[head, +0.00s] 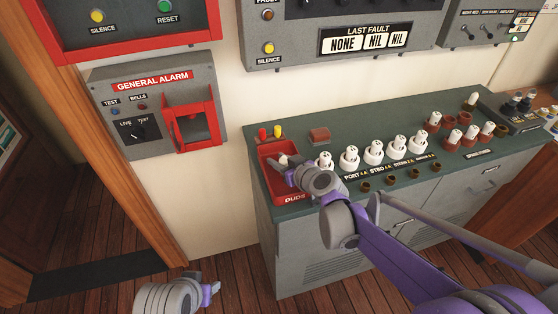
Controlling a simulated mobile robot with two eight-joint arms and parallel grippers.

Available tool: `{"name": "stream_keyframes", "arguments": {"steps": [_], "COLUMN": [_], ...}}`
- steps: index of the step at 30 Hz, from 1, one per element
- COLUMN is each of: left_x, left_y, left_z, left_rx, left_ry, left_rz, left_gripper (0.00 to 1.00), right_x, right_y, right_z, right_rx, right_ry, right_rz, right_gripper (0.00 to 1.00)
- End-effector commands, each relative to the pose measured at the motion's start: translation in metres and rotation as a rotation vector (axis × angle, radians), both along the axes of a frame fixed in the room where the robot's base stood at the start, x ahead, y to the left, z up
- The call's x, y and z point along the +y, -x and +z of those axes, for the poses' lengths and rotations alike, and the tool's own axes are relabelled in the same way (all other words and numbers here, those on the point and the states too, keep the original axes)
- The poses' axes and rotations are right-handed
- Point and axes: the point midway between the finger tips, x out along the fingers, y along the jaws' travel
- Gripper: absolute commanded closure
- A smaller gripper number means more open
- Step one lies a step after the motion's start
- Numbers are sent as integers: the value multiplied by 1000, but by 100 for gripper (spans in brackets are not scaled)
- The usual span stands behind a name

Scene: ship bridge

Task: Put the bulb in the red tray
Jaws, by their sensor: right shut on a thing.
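The red tray (290,197), marked DUDS, lies at the left end of the green-topped cabinet. My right gripper (283,169) reaches over the tray from the right and is shut on a small pale thing, probably the bulb (283,159), mostly hidden by the fingers. I cannot tell whether the bulb touches the tray floor. My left gripper (212,290) is low at the bottom of the view, in front of the cabinet and away from the tray; its jaw opening does not show clearly.
White fuse-like pieces stand in holders along the cabinet top (330,134), with several brown sockets (390,180) in front. The general alarm box (155,100) hangs on the wall at left.

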Motion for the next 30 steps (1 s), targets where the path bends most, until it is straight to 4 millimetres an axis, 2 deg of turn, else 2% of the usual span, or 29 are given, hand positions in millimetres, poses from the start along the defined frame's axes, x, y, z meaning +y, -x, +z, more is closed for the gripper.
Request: {"name": "stream_keyframes", "arguments": {"steps": [8,9,13,24,30], "left_x": [0,0,0,0,0], "left_y": [0,0,0,0,0], "left_z": [-2,-1,-1,2,2], "left_rx": [1,1,0,-1,-1], "left_ry": [0,0,0,0,0], "left_rz": [0,0,0,0,0], "left_gripper": [50,50,50,50,50], "right_x": [0,0,0,0,-16], "right_y": [0,0,0,0,23], "right_z": [-3,-2,-2,3,13], "right_rx": [0,0,0,0,1], "right_ry": [0,0,0,0,0], "right_rz": [0,0,0,0,-2], "right_gripper": [100,61,38,36,36]}}
